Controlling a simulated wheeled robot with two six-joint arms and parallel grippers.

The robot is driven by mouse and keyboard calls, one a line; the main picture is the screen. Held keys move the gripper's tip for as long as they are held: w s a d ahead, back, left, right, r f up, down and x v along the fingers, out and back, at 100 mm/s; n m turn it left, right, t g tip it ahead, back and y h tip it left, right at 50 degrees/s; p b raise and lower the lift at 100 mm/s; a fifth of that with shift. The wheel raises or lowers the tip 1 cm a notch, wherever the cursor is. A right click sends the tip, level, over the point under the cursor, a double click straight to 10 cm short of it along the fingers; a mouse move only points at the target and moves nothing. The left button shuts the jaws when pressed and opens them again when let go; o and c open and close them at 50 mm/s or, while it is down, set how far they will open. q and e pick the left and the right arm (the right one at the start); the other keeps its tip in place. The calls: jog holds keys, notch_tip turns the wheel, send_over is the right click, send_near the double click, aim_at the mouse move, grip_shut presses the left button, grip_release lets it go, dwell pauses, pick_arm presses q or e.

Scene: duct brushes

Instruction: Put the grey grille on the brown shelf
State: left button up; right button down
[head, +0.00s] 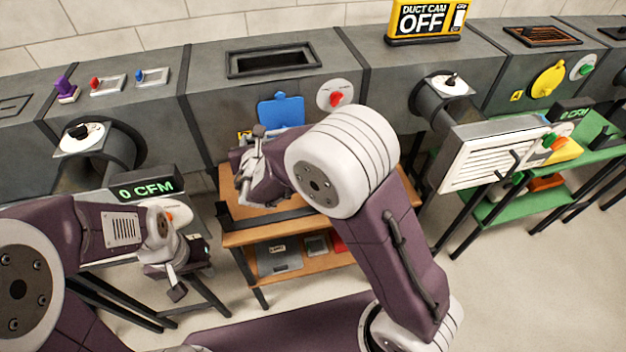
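A pale grey, slatted grille (497,157) is at the right, tilted, in front of the duct and above the green stand. The brown shelf (290,235) stands in the middle, with a top board and a lower board. My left gripper (192,279) is at the left of the brown shelf, pointing down, with its fingers apart and nothing seen between them. My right gripper (250,165) is over the top of the brown shelf, far from the grille. My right wrist partly hides it, and its fingers cannot be made out clearly.
A grey plate (279,256) and other small items lie on the lower board. The grey duct (215,95) runs across behind, with a dark framed opening (272,60). A green shelf (500,208) stands at the right.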

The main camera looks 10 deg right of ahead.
jog(key=shift+s+f+b, duration=0.35)
jog(key=shift+s+f, duration=0.05)
jog(key=shift+f, duration=0.8)
jog(key=shift+w+f, duration=0.3)
jog(key=shift+f, duration=0.1)
notch_tip(320, 180, down, 10)
jog(key=b, duration=0.3)
jog(key=shift+s, duration=0.1)
jog(key=shift+r, duration=0.15)
jog(key=c, duration=1)
grip_release()
